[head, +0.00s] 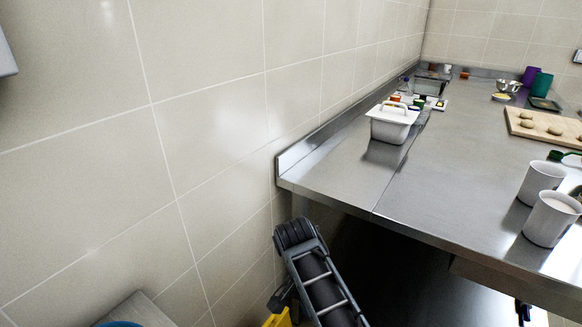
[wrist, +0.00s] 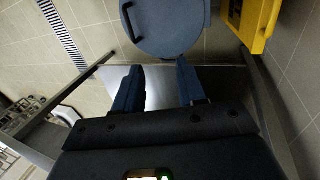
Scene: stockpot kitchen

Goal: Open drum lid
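A round blue-grey drum lid (wrist: 170,30) shows at the top of the wrist view, cut off by the frame edge. A dark bar handle (wrist: 129,20) lies along its left side. My gripper (wrist: 158,69) has its two blue fingers spread wide apart, with nothing between them. The fingertips point toward the lid and appear just short of its near edge in the picture; the depth gap is hard to judge. In the head view a sliver of a blue round thing (head: 122,324) shows at the bottom edge, perhaps the same lid. The drum's body is hidden.
A yellow container (wrist: 244,24) stands right of the lid; a yellow edge (head: 277,319) shows in the head view. The steel counter (head: 330,182) holds a white lidded tub (head: 391,122) and two white pots (head: 551,219). A tiled wall (head: 200,120) bounds the left.

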